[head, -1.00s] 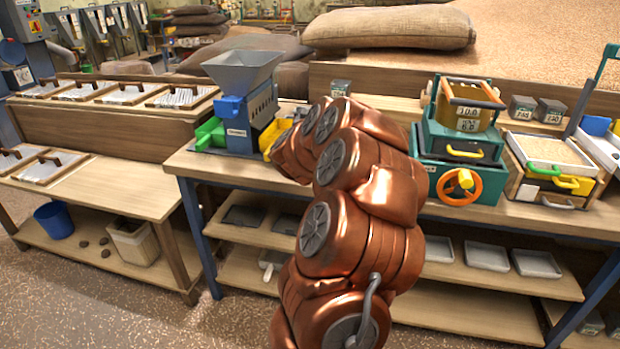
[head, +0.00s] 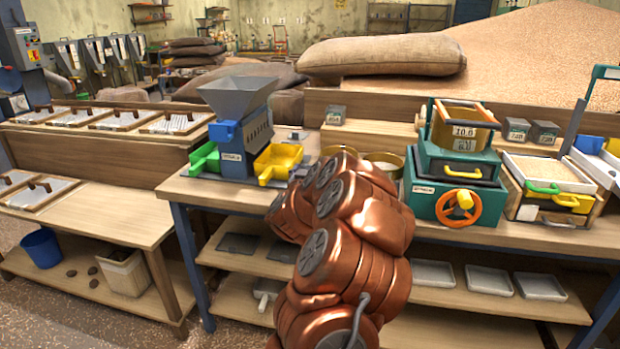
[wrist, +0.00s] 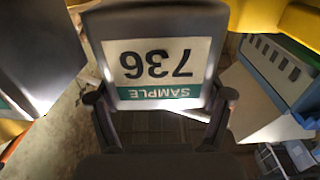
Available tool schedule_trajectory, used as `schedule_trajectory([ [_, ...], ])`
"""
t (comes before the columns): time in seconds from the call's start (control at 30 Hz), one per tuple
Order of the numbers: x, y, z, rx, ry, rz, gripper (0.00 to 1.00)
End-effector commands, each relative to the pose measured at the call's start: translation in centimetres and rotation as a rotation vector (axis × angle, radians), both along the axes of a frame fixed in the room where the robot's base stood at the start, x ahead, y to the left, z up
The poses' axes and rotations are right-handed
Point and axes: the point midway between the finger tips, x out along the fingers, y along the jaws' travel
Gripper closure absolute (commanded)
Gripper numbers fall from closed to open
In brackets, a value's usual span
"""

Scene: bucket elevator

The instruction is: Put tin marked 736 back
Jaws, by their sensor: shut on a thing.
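The tin marked 736 (wrist: 155,65) fills the middle of the wrist view. It is a grey tin with a white and green SAMPLE label that appears upside down. My gripper (wrist: 160,112) is shut on it, with one dark finger at each side of the label. In the head view my copper-coloured arm hides the gripper and this tin. A single grey tin (head: 335,115) stands on the raised back shelf, its label too small to read. Two more grey tins (head: 517,130) (head: 545,132) stand on that shelf farther right.
A blue mill with a grey hopper (head: 239,96) and a yellow tray (head: 278,162) stands left of my arm. A green machine with an orange wheel (head: 460,207) stands to the right. The shelf (head: 385,133) is clear between the single tin and the green machine.

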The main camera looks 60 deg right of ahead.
Motion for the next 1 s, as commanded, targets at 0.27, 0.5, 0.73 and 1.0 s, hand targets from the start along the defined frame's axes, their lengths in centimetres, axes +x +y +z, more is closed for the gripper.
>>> schedule_trajectory([
  [0.27, 0.05, 0.06, -1.62, 0.003, 0.000, 0.002, 0.64],
  [0.5, 0.06, 0.06, -1.77, 0.003, 0.001, 0.002, 0.18],
  [0.73, 0.06, 0.06, -1.74, 0.002, 0.001, 0.002, 0.00],
  [1.0, 0.06, 0.06, -1.65, 0.002, 0.001, 0.002, 0.00],
])
